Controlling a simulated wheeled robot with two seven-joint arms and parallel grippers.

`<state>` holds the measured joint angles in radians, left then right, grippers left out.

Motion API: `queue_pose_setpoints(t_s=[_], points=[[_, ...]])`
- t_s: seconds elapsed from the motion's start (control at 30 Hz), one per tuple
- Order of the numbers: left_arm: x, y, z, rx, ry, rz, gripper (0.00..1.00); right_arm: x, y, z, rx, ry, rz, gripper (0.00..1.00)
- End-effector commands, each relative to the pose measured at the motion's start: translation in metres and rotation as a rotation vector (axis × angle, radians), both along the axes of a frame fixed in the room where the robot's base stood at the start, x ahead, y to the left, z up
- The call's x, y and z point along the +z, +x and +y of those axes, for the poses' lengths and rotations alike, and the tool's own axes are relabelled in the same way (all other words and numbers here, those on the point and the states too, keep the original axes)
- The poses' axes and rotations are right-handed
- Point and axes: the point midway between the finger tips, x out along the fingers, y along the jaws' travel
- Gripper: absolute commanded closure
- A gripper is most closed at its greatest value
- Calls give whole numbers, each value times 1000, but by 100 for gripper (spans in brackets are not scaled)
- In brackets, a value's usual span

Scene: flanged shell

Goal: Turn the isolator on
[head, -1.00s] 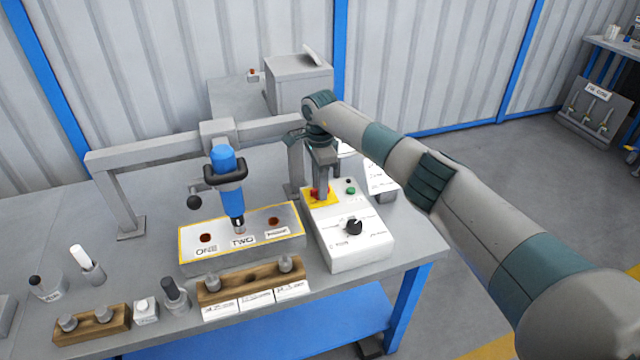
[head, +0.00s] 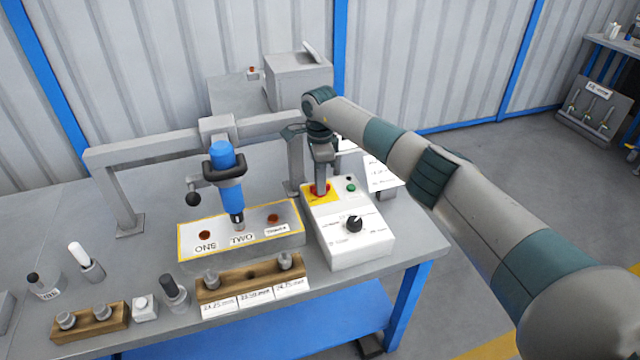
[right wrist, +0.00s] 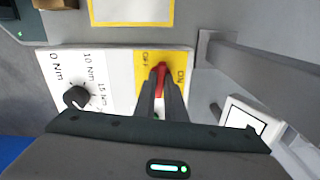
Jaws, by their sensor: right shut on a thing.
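The isolator is a red handle (right wrist: 162,70) on a yellow plate (right wrist: 178,58) marked OFF and ON, set in the white control box (head: 352,243). In the right wrist view the OFF label is left of the handle and the ON label right of it. The handle's tip lies between the two labels. My right gripper (right wrist: 161,92) is shut on the red handle, its fingers one on each side. In the head view the right gripper (head: 320,188) comes down from above and partly hides the handle. My left gripper is not in view.
The box also carries a black dial (head: 354,224) and a green button (head: 351,188). Left of it is a blue tool (head: 223,180) over a block (head: 262,250) with labelled holes. A grey frame post (head: 296,165) stands close behind the gripper. Wooden racks (head: 248,283) lie in front.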

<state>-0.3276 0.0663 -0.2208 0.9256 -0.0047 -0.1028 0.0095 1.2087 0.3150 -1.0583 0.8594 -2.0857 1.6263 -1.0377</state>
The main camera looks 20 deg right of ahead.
Motion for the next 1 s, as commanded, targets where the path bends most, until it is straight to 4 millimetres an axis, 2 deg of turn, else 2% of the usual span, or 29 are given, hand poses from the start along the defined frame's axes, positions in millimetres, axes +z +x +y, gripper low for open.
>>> queue_pose_setpoints(t_s=[0.17,0.27,0.53,1.0], points=[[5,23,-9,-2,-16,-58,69,-1,1,0,-124,-1,-3,100],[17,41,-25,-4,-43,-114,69,-1,1,0,-210,-1,-2,100],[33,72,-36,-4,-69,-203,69,-1,1,-1,-466,-2,-2,100],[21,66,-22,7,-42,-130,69,1,1,0,-912,0,-3,100]])
